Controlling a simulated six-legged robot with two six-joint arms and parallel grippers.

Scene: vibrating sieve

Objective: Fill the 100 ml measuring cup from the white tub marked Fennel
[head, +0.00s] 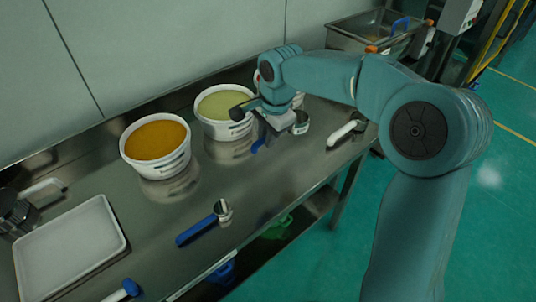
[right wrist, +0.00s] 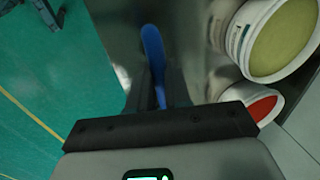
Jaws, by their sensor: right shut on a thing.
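My right gripper (head: 256,121) is shut on the blue handle (right wrist: 152,55) of a steel measuring cup (head: 300,123). The gripper is over the table, in front of the pale green tub. I cannot read the cup's size. A white tub with pale green contents (head: 224,130) stands just behind and left of the gripper; it also shows at the right of the right wrist view (right wrist: 243,35). A white tub with orange contents (head: 158,169) stands left of it. A tub with red contents (right wrist: 262,108) is mostly hidden behind my arm in the head view. The tub labels are not readable. My left gripper is not in view.
Another steel cup with a blue handle (head: 195,230) lies near the front edge. A white tray (head: 70,250) lies at left. A white-handled item (head: 345,132) lies at right. A steel basin (head: 350,38) stands at the back right.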

